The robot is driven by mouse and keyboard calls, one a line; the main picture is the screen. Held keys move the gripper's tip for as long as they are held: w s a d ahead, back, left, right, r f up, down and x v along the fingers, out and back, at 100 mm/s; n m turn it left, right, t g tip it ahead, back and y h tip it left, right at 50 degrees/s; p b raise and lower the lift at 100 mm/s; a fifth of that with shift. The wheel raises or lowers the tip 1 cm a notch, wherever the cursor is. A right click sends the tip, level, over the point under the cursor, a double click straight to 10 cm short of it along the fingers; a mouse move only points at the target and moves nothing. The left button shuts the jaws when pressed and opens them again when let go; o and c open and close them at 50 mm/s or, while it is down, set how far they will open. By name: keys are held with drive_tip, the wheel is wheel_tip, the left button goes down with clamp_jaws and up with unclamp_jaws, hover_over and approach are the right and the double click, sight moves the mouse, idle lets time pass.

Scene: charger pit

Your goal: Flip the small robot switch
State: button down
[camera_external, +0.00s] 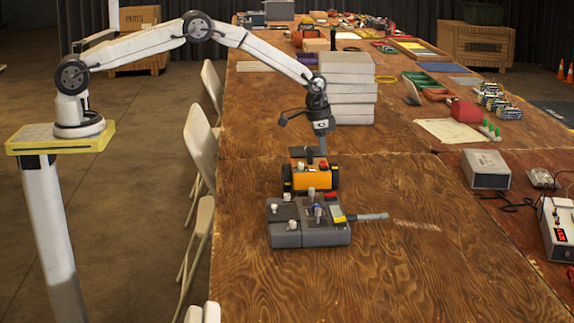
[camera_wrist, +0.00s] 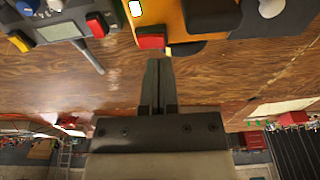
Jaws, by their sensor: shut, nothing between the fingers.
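The small orange robot (camera_external: 301,181) with dark wheels stands on the wooden table. At its edge in the wrist view (camera_wrist: 170,15) is a red block-shaped part (camera_wrist: 151,41) with a small yellow piece beside it; I cannot tell whether this is the switch or its position. My gripper (camera_wrist: 158,62) is shut and empty, its fingertips just beside the red part; contact cannot be told. In the external view my gripper (camera_external: 322,152) is just above the small robot's far side, partly hiding it.
A grey controller box (camera_external: 300,240) with knobs, red and yellow buttons and a stubby antenna lies in front of the small robot. A stack of grey boxes (camera_external: 347,90) stands behind my gripper. A grey box (camera_external: 486,170) sits to the right.

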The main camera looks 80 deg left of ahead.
drive_tip(key=shift+f, duration=1.15)
idle(1.1)
drive_tip(key=shift+r, duration=3.55)
drive_tip(key=s+d+r, duration=0.7)
drive_tip(key=s+d, duration=0.1)
drive_tip(key=s, duration=0.4)
drive_tip(key=s+d, duration=0.3)
drive_tip(key=s, duration=0.8)
drive_tip(key=s+d+r, duration=0.1)
drive_tip(key=s+d, duration=0.2)
drive_tip(key=s, duration=0.7)
drive_tip(key=shift+s+t, duration=0.4)
